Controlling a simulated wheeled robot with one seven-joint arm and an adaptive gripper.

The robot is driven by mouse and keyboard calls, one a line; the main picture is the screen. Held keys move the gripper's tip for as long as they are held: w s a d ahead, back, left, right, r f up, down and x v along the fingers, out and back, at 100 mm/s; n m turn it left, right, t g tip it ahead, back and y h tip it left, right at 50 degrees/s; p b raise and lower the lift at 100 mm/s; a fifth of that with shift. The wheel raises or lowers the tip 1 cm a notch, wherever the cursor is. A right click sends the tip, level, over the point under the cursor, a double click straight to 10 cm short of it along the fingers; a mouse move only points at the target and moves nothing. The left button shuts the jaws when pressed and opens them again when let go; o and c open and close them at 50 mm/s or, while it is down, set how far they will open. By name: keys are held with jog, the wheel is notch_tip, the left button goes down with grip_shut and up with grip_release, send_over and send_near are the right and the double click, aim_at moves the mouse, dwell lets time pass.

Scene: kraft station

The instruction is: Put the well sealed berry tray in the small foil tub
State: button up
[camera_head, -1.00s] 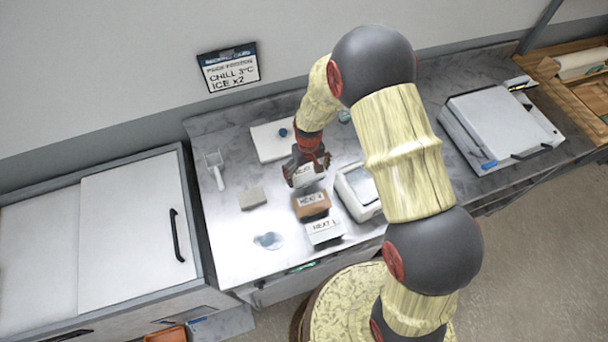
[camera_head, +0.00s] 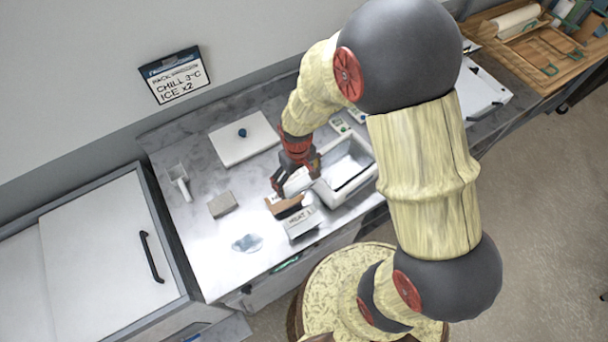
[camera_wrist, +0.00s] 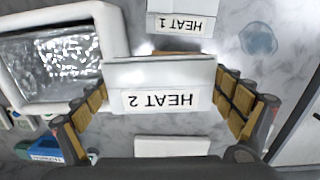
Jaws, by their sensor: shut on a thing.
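My gripper (camera_head: 297,180) is shut on a white tray (camera_wrist: 158,73) labelled "HEAT 2", with one finger at each side of it in the wrist view. I cannot see berries or judge its seal. The foil tub (camera_head: 372,176) is a white open box with a shiny silver lining, just right of my gripper in the head view. In the wrist view the foil tub (camera_wrist: 113,28) is at the upper left, and the held tray's edge is close beside its rim. A brown tray (camera_head: 284,206) and a white "HEAT 1" tray (camera_head: 301,222) are in front of my gripper.
A grey block (camera_head: 222,204), a white scoop (camera_head: 181,183) and a clear puddle-like patch (camera_head: 247,243) are at left.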

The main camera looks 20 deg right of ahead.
jog(key=m+b, duration=0.1)
jog(key=b, duration=0.1)
send_over(340, 173)
jog(key=shift+f, duration=5.15)
jog(key=shift+f, duration=0.1)
jog(key=shift+f, duration=0.15)
jog(key=o, duration=0.9)
jog(key=shift+r, duration=0.2)
